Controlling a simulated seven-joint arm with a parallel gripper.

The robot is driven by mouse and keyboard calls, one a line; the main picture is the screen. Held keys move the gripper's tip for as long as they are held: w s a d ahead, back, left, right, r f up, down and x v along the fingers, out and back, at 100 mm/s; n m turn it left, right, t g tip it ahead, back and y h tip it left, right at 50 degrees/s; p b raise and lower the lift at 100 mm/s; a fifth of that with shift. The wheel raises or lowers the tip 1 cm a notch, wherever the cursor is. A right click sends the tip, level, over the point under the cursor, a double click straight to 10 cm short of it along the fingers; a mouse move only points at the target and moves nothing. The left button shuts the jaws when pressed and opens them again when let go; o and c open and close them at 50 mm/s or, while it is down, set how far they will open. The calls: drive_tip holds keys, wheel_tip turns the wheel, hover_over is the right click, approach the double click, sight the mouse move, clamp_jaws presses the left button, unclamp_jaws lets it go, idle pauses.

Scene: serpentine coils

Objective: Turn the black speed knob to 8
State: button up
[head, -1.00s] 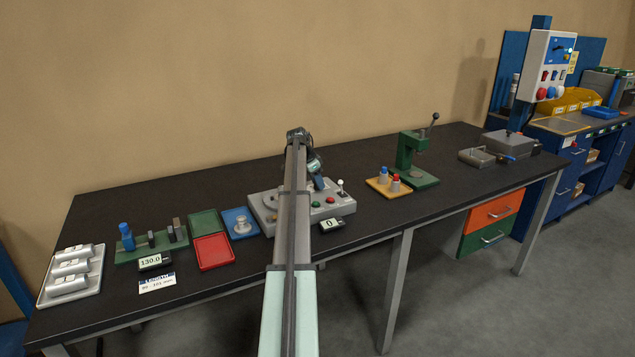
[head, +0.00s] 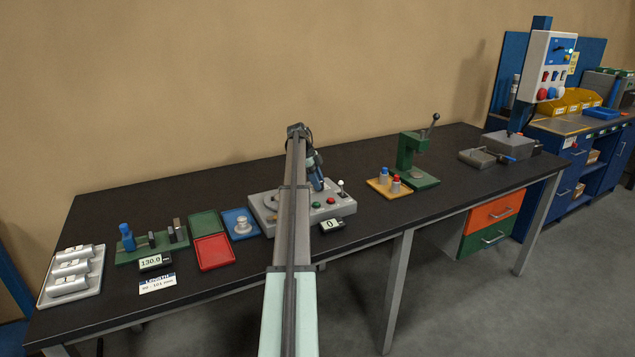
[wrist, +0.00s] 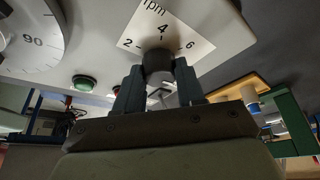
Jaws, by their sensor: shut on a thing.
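The black speed knob (wrist: 158,65) stands on the grey panel, in front of a white rpm scale (wrist: 185,25) on which 2, 4 and 6 can be read. The 4 is straight above the knob in the wrist view; the 8 is not visible and the pointer cannot be made out. My gripper (wrist: 159,75) is shut on the knob, one finger on each side. In the head view the grey machine (head: 262,200) is on the bench, and my arm hides the knob and fingertips.
A green button (wrist: 85,83) and a dial marked 90 (wrist: 30,35) lie left of the knob in the wrist view. In the head view, a display reading 0 (head: 329,225) stands before the machine. A green press (head: 412,160) stands to the right.

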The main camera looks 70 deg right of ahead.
idle(0.4)
drive_tip(key=o, duration=1)
drive_tip(key=shift+o, duration=0.2)
drive_tip(key=shift+r, duration=0.1)
drive_tip(key=v, duration=1.3)
drive_tip(key=shift+r, duration=0.3)
drive_tip(key=shift+w, duration=0.1)
